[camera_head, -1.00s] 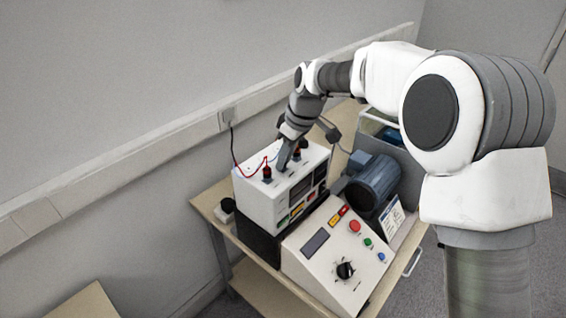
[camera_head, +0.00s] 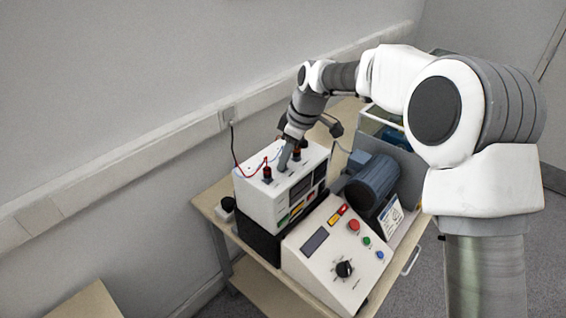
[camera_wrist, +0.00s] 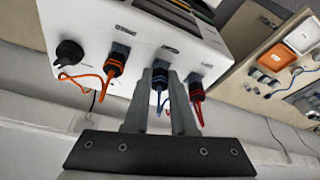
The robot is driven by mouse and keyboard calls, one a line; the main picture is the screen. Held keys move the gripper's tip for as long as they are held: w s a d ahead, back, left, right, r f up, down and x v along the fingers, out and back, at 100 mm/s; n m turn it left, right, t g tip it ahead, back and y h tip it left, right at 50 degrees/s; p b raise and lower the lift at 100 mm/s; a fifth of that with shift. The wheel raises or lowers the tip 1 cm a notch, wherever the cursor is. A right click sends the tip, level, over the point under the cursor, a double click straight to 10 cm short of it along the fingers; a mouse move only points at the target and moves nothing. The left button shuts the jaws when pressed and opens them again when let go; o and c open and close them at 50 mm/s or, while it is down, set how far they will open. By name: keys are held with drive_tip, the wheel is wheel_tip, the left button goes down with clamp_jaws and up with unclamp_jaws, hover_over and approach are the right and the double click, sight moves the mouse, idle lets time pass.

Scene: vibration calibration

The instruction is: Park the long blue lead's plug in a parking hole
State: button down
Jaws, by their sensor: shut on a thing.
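My gripper (camera_wrist: 163,76) is shut on the blue plug (camera_wrist: 159,79), between its two grey fingers, at the top of the white instrument box (camera_head: 262,201). A short stretch of blue lead (camera_wrist: 164,101) hangs below the plug, partly hidden by the fingers. I cannot tell whether the plug sits in the panel or just above it. An orange plug (camera_wrist: 115,64) is to the left of the gripper in the wrist view, and a red plug (camera_wrist: 196,90) is to the right. In the head view, my gripper (camera_head: 285,163) hides the blue plug. I cannot make out an empty parking hole.
A black knob (camera_wrist: 69,52) is at the panel's left in the wrist view. A sloped control panel (camera_head: 325,262) stands in front of the box, with a blue motor (camera_head: 372,182) at the right.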

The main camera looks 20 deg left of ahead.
drive_tip(key=shift+w+n+g+h+p, duration=0.15)
drive_tip(key=shift+n+g+p, duration=0.3)
drive_tip(key=shift+n+p, duration=0.85)
drive_tip(key=shift+n+g+h+p, duration=0.15)
drive_tip(key=shift+n+g+p, duration=0.4)
drive_tip(key=shift+n, duration=1.25)
drive_tip(key=shift+r+p, duration=0.7)
drive_tip(key=shift+r, duration=0.2)
idle(1.1)
drive_tip(key=shift+r+p, duration=1.1)
drive_tip(key=shift+r, duration=0.55)
drive_tip(key=shift+a, duration=0.15)
drive_tip(key=s+a, duration=0.1)
drive_tip(key=a, duration=0.1)
drive_tip(key=s+a+p, duration=0.1)
drive_tip(key=a, duration=0.2)
drive_tip(key=s+a, duration=0.1)
drive_tip(key=a, duration=0.1)
drive_tip(key=shift+s+a+f+p, duration=0.15)
drive_tip(key=shift+a+p, duration=0.05)
drive_tip(key=shift+p, duration=0.2)
drive_tip(key=shift+b+x, duration=0.65)
drive_tip(key=shift+x, duration=0.35)
drive_tip(key=shift+d+f+b, duration=0.1)
drive_tip(key=shift+f+b, duration=0.35)
drive_tip(key=shift+f, duration=0.35)
drive_tip(key=shift+f+b, duration=0.3)
drive_tip(key=shift+f, duration=0.05)
